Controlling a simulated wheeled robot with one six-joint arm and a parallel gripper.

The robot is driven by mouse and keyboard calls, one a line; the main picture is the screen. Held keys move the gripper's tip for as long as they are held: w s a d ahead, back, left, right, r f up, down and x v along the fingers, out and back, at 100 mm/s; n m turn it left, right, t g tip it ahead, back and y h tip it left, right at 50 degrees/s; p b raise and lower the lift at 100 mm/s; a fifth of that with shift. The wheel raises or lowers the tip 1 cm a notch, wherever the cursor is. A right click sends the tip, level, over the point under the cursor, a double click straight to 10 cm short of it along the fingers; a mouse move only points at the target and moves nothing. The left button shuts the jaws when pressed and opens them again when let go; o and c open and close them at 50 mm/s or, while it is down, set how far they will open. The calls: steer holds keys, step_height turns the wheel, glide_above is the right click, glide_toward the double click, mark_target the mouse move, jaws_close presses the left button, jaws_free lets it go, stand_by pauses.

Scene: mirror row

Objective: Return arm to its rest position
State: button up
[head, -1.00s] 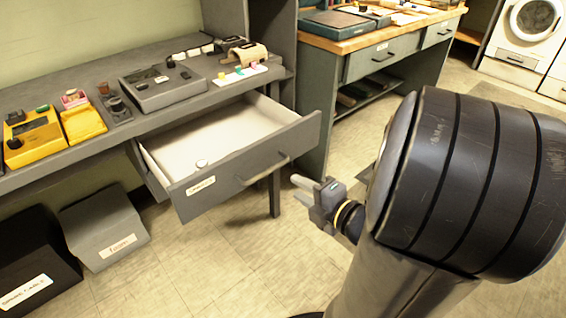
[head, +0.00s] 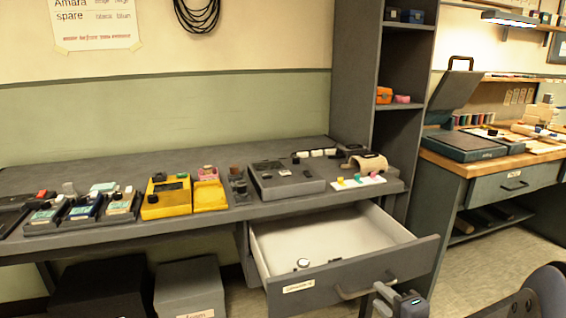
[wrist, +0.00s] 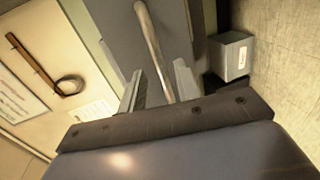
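My gripper (head: 380,296) shows at the bottom of the head view, in front of the right end of the drawer handle (head: 352,291). In the wrist view, my gripper's fingers (wrist: 157,88) are apart, with the handle bar (wrist: 150,45) running up the picture between them. I cannot tell if the fingers touch the bar. The grey drawer (head: 340,289) stands open under the bench. A small round object (head: 303,263) lies inside it near the front. Part of my arm shows at the lower right of the head view.
The grey bench (head: 240,215) holds several devices, including a yellow one (head: 166,203) and a grey one (head: 285,182). A grey box (head: 190,288) stands on the floor beneath. A wood-topped bench (head: 470,165) is to the right. Floor between the benches is clear.

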steer(key=shift+x, duration=1.5)
